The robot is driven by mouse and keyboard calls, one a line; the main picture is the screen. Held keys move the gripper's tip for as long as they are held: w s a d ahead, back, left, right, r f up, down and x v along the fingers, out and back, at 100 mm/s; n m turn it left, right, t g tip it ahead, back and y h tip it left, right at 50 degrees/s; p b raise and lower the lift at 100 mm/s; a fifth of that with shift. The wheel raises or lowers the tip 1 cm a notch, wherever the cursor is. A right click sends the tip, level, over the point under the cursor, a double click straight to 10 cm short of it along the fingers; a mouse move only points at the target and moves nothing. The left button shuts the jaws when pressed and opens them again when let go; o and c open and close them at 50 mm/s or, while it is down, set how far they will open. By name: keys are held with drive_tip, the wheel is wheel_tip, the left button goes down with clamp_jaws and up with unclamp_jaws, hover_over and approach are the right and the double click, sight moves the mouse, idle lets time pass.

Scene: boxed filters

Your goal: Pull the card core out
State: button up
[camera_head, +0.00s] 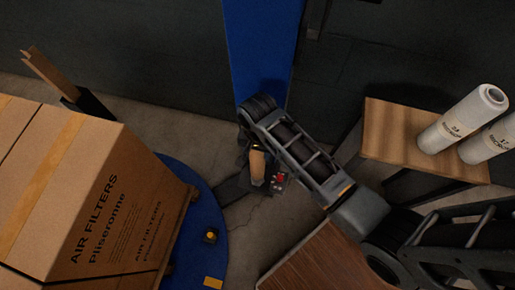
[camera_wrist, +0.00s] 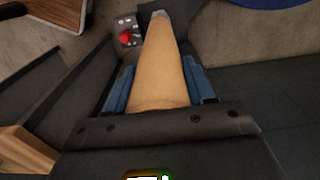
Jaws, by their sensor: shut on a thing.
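The card core (camera_head: 257,165) is a tan tube near the foot of the blue column in the head view. In the wrist view the card core (camera_wrist: 160,65) runs away from me between two blue finger pads, with a small grey piece at its far end. My gripper (camera_wrist: 159,85) is shut on the core, a pad against each side. In the head view my gripper (camera_head: 256,160) is small and dark, partly hidden by my arm. I cannot tell whether the core is still seated on a holder.
A blue column (camera_head: 262,50) stands behind. A control box with a red button (camera_wrist: 125,38) is close beside the core. A large air filters carton (camera_head: 100,200) sits on a blue turntable (camera_head: 207,225) at left. Film rolls (camera_head: 463,118) stand on a wooden-topped table (camera_head: 392,130) at right.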

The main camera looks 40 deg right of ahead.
drive_tip(key=shift+r+p, duration=1.4)
drive_tip(key=shift+r, duration=3.1)
